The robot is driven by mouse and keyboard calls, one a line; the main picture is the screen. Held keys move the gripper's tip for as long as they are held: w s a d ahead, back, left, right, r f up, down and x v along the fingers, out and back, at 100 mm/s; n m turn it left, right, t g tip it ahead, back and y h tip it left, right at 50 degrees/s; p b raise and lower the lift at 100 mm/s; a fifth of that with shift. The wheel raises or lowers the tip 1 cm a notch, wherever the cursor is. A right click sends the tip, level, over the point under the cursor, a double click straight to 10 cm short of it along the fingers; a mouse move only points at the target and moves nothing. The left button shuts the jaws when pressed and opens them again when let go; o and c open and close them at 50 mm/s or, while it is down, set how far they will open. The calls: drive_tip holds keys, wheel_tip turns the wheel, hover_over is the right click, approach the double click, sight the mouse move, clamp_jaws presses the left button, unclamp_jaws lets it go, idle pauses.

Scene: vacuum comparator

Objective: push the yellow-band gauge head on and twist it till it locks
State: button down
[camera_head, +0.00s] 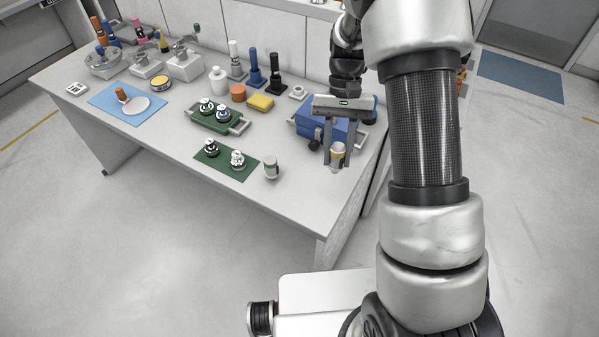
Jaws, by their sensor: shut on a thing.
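My gripper (338,162) is shut on a small whitish cylinder with a yellow band, the gauge head (338,153). It holds the head upright or nearly so between its two dark fingers, near the right end of the table. A blue box-shaped unit (305,122) stands just behind the gripper, with a dark round part (315,134) on its near left side. My gripper body and fingers hide much of this unit. I cannot tell whether the head touches the unit, and no receiving port shows clearly.
A green tray (240,128) holds two similar pieces. Bottles and taps line the back. The front right tabletop (305,205) is clear.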

drive_tip(key=w+a+f+m+t+b, duration=0.1)
drive_tip(key=a+m+t+b, duration=0.1)
drive_tip(key=m, duration=0.7)
drive_tip(key=a+f+m+t+b, duration=0.2)
drive_tip(key=a+m+t+b, duration=0.1)
drive_tip(key=m, duration=0.7)
drive_tip(key=w+a+f+m+t+y+b, duration=0.1)
drive_tip(key=a+f+m+t+b, duration=0.1)
drive_tip(key=m, duration=0.8)
drive_tip(key=shift+w+a+t, duration=0.3)
drive_tip(key=shift+a+t, duration=0.3)
drive_tip(key=shift+t, duration=0.3)
drive_tip(key=shift+f+b, duration=0.1)
drive_tip(key=shift+b, duration=0.2)
wheel_tip(320, 180, down, 9)
drive_tip(key=b, duration=0.6)
drive_tip(key=shift+f, duration=0.2)
